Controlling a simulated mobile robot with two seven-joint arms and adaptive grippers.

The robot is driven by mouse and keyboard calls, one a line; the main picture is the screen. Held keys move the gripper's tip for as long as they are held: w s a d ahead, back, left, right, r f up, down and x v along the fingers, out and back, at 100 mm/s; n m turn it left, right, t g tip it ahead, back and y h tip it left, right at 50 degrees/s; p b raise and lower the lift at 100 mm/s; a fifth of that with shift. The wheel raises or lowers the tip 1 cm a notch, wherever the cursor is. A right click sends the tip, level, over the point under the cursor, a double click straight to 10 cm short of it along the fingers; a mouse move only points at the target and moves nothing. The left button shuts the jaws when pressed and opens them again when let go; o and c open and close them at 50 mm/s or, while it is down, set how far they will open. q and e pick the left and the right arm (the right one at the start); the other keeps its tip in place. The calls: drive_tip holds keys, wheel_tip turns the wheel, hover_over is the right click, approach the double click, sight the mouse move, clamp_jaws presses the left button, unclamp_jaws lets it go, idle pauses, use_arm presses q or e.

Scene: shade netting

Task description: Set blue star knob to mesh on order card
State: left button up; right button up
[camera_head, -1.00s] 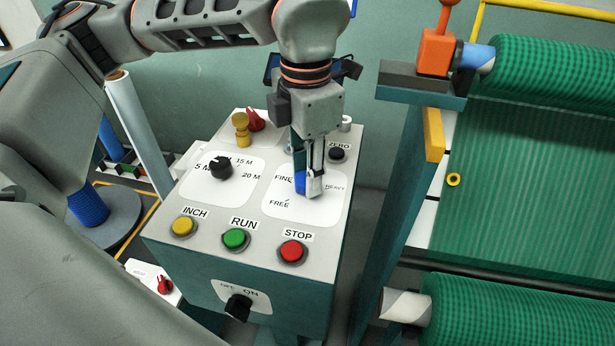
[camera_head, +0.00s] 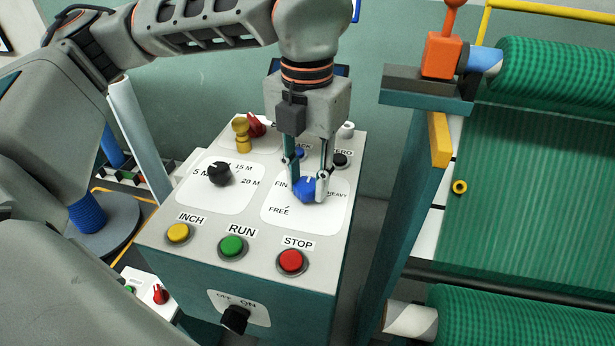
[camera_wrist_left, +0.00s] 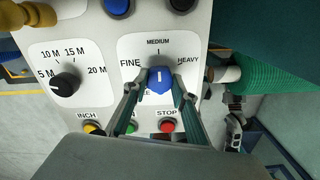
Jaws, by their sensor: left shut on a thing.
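The blue star knob (camera_head: 307,189) sits on a white dial plate (camera_head: 330,214) on the sloped control panel. In the left wrist view the knob (camera_wrist_left: 159,79) has a white pointer line directed up toward MEDIUM. FINE is left of it and HEAVY right; the lower label, FREE in the head view, is partly covered. My left gripper (camera_head: 308,186) points down with one finger on each side of the knob, shut on it. Its fingers also flank the knob in the left wrist view (camera_wrist_left: 158,92). I cannot make out an order card.
A black selector knob (camera_head: 219,174) with metre labels is left of the blue knob. INCH (camera_head: 178,233), RUN (camera_head: 232,246) and STOP (camera_head: 291,261) buttons line the front. A green netting roll (camera_head: 535,310) is at right. A grey jointed part (camera_wrist_left: 235,130) may be my right gripper.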

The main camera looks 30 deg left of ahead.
sight(307, 184)
idle(0.3)
use_arm(q)
drive_tip(key=o, duration=1.1)
drive_tip(key=shift+r, duration=0.1)
wheel_tip(307, 184, up, 12)
